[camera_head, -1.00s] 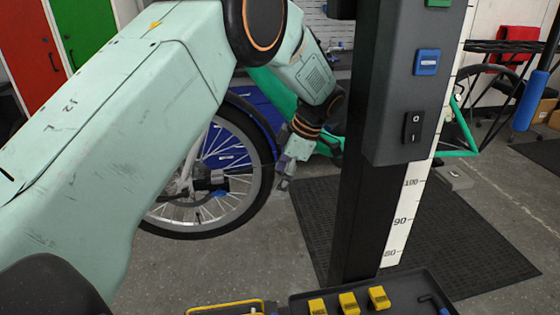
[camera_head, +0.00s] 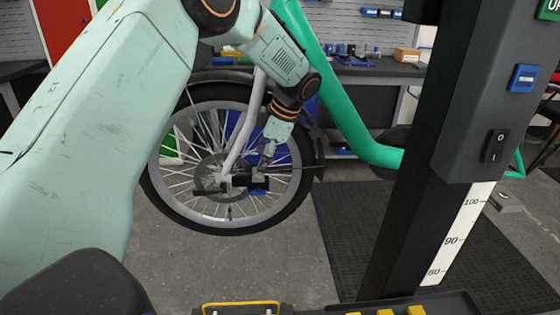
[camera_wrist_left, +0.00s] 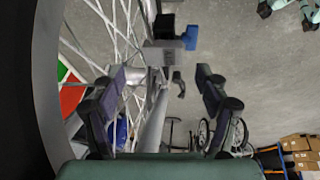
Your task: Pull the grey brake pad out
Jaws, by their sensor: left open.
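The front wheel (camera_head: 235,205) of the cargo bike carries a brake at its hub, with a black caliper (camera_head: 240,181) and a blue part (camera_head: 259,187). In the left wrist view a grey block (camera_wrist_left: 160,57), perhaps the grey brake pad, sits beside the black part and the blue part (camera_wrist_left: 190,38); I cannot tell its exact edges. My left gripper (camera_head: 264,163) is just above the brake. Its two fingers (camera_wrist_left: 160,82) are spread apart in the left wrist view, with the grey block beyond their tips and nothing clearly held. My right gripper does not show.
Spokes (camera_wrist_left: 100,25) and the silver fork leg (camera_head: 245,130) are close to the left gripper. A black stand post (camera_head: 415,180) with a scale rises at right. A tray with yellow items (camera_head: 415,311) is at the bottom.

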